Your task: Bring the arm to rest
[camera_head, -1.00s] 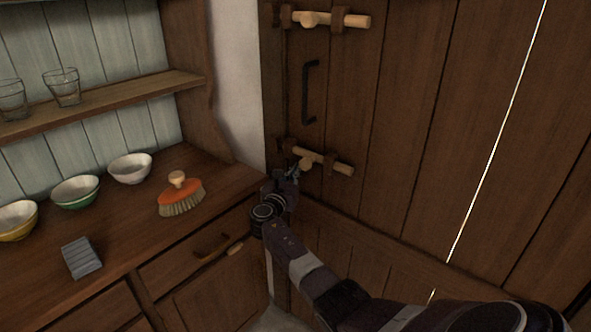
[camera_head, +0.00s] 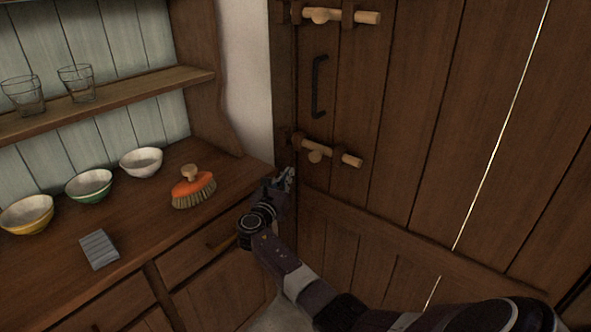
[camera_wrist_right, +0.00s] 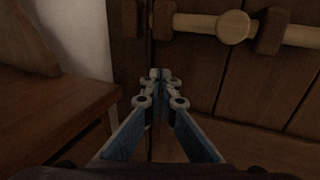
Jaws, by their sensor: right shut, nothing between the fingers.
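My right gripper (camera_head: 288,174) is at the end of my right arm, in front of the wooden door near its left edge. It is just below and left of the lower wooden bolt (camera_head: 332,152) and apart from it. In the right wrist view the fingers (camera_wrist_right: 160,76) meet at their tips with nothing between them. The lower bolt also shows there (camera_wrist_right: 235,27), above and right of the fingertips. My left gripper is in neither view.
The plank door (camera_head: 400,110) has an upper bolt (camera_head: 340,15) and a black handle (camera_head: 318,86). At left a dresser counter (camera_head: 150,225) carries several bowls, an orange brush (camera_head: 193,188) and a grey block (camera_head: 99,250). Two glasses stand on the shelf (camera_head: 120,100).

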